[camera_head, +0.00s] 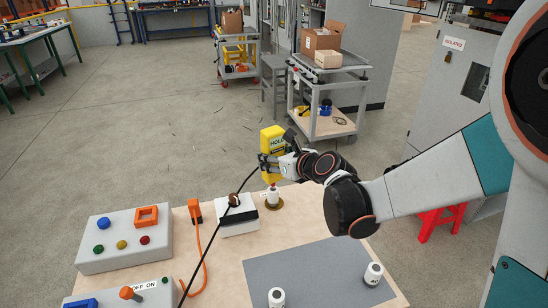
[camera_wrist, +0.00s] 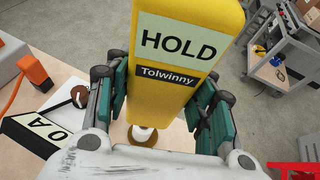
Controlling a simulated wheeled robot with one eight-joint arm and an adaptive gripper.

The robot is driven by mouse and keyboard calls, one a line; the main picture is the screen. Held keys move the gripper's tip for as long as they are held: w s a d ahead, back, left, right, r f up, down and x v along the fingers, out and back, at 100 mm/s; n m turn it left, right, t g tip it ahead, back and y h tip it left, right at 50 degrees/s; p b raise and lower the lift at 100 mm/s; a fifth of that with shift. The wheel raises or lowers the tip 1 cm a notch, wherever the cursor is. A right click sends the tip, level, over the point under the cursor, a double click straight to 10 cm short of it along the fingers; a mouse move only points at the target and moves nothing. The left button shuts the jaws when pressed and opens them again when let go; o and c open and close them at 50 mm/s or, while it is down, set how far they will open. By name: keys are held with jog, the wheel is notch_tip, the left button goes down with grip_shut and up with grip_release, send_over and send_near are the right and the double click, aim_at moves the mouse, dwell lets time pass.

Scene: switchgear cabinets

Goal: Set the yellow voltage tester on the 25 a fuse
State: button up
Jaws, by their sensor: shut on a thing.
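The yellow voltage tester (camera_head: 268,142) is upright in my gripper (camera_head: 270,161), above the back of the wooden table. In the wrist view the tester (camera_wrist: 168,75) shows a HOLD label between the two green finger pads. Directly beneath it stands a white fuse (camera_head: 273,197) on a round brown base; it also shows in the wrist view (camera_wrist: 143,133). The tester's lower end is at or just above the fuse top; I cannot tell whether they touch. The fuse's rating is not readable. Two more white fuses, one at right (camera_head: 373,274) and one in front (camera_head: 277,297), stand on a grey mat.
A white block (camera_head: 238,223) with a label, partly readable in the wrist view (camera_wrist: 35,132), sits left of the fuse. A black cable crosses it. An orange plug (camera_head: 194,210) with cord and a grey button box (camera_head: 124,239) are farther left. A loaded cart (camera_head: 330,90) stands behind.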

aim_at(278, 140)
jog(key=shift+f+b, duration=0.5)
jog(key=shift+f, duration=0.1)
dwell(0.7)
jog(key=shift+r, duration=0.15)
dwell(0.7)
jog(key=shift+r+p, duration=2.65)
jog(key=shift+r, duration=0.8)
jog(key=shift+f, duration=0.1)
